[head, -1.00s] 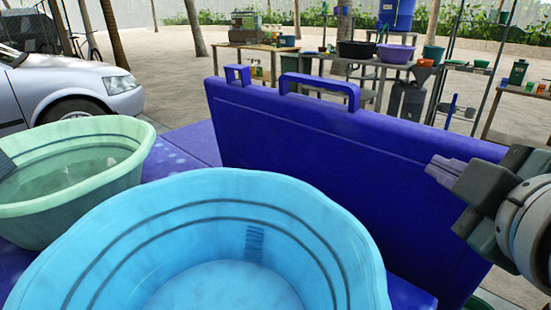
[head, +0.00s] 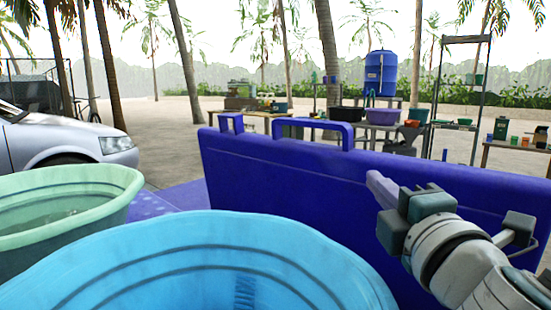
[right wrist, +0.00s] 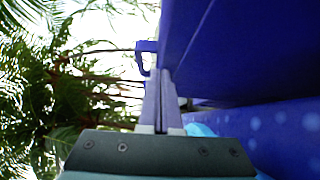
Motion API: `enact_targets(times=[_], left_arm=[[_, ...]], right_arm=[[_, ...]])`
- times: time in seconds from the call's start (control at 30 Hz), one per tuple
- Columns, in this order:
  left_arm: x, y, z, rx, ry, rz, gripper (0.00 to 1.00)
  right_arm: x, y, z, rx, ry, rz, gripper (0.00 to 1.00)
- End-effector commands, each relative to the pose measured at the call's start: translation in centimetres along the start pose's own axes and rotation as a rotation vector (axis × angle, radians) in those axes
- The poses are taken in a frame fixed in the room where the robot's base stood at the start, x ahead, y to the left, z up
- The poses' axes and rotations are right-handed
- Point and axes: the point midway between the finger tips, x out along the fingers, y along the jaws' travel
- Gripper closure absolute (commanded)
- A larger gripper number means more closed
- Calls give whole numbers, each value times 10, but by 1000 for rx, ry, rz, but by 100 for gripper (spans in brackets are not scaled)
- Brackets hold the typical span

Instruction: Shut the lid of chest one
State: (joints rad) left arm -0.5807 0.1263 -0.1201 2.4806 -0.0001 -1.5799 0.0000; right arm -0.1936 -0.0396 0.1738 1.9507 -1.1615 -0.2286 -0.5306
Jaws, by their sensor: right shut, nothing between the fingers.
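The chest lid (head: 290,180) is a large dark blue panel that stands raised, its long upper edge carrying a handle (head: 340,127) and a smaller loop (head: 231,122). I cannot tell which chest number it is. My right gripper (head: 374,181) is shut and empty, and shows in front of the lid's right part. In the right wrist view the closed fingers (right wrist: 161,85) lie right beside the blue lid (right wrist: 235,50), with a blue handle (right wrist: 146,52) beyond the tips. Whether they touch the lid is unclear. The left gripper is not in view.
A light blue tub (head: 215,255) fills the near middle and a green tub (head: 95,225) stands to its left. A blue-purple surface (head: 170,200) shows behind them. A silver car (head: 75,145) is at far left. Tables with pots (head: 385,115) stand well behind the lid.

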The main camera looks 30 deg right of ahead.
Motion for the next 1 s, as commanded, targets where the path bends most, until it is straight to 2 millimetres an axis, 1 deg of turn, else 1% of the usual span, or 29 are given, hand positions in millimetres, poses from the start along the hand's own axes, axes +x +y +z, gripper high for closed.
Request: enact_targets(times=[0.03, 0.07, 0.1, 0.3, 0.43, 0.8, 0.93, 1.0], left_arm=[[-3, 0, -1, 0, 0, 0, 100], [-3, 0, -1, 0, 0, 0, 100], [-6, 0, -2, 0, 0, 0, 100], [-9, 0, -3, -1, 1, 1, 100], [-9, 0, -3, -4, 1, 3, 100], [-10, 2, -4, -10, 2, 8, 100], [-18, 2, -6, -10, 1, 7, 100], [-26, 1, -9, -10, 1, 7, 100]], right_arm=[[11, 2, 0, -1, 0, 3, 100], [17, 3, 1, 0, -1, 3, 100], [21, 2, 7, -4, -2, 1, 100], [37, 0, 24, -1, 0, 1, 100], [40, 0, 28, 0, 0, -1, 100], [41, 0, 29, 2, 0, -2, 100], [44, 3, 31, 11, 1, -12, 100], [48, 7, 35, 21, 2, -24, 100]])
